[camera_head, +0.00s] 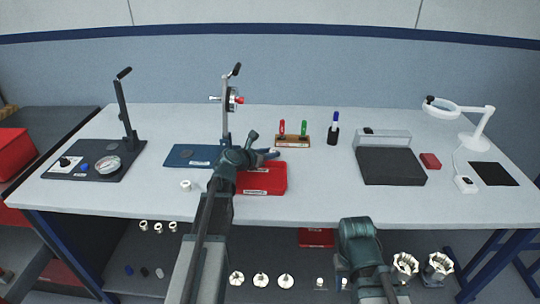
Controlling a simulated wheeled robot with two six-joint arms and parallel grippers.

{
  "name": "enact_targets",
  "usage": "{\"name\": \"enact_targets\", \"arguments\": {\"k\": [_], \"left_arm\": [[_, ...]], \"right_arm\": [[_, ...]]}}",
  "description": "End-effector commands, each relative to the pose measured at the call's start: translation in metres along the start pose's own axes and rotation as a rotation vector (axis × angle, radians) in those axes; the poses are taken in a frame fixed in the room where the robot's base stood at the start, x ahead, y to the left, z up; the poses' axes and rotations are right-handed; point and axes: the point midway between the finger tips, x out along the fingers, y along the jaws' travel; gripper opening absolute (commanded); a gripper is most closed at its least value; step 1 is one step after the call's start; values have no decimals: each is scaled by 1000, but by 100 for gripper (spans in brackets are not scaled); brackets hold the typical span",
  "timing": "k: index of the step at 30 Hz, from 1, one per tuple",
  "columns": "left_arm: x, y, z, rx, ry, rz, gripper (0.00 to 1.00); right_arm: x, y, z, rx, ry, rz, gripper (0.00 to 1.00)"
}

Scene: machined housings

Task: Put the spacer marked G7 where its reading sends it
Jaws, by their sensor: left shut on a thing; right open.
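My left gripper (271,153) is above the red tray (280,186) near the middle of the table. It is shut on a small pale part, mostly hidden by the fingers; whether it is a spacer and whether it bears G7 cannot be read. A small white ring-shaped part (185,185) lies on the table left of the tray. A black gauge stand (107,175) with a round dial is at the left. A blue-based stand (185,157) with a lever and dial is behind my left gripper. My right gripper (358,228) is open at the table's front edge, its fingertips not clear.
A wooden block (291,141) with red and green markers, a blue-capped pen holder (333,134), a grey-black box (390,166), a small red box (430,161) and a magnifier lamp (455,108) stand further right. White parts lie on a lower shelf.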

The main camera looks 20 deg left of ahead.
Motion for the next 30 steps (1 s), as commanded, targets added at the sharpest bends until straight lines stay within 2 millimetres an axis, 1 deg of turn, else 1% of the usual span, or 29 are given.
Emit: {"name": "enact_targets", "arguments": {"k": [4, 5, 6, 7, 14, 18, 20, 30], "left_arm": [[2, 0, -4, 0, 0, 0, 0], [1, 0, -3, 0, 0, 0, 39], [1, 0, -3, 0, 0, 0, 46], [1, 0, -3, 0, 0, 0, 48], [1, 0, -3, 0, 1, -1, 48], [-2, -1, 3, 0, 1, -1, 48], [-12, -1, 2, -1, 1, 0, 48], [-82, -1, 2, -2, 0, 2, 48]], "right_arm": [[5, 0, 0, 0, 0, 0, 45], [4, 0, 0, 0, 0, 0, 45], [3, 0, 0, 0, 0, 0, 45], [3, 0, 0, 0, 0, 0, 45], [3, 0, 0, 0, 0, 0, 45], [-3, 0, 0, 0, 0, 0, 45], [-6, 1, 0, 0, 0, 0, 45], [-34, 3, 2, 0, 0, 0, 45]]}}
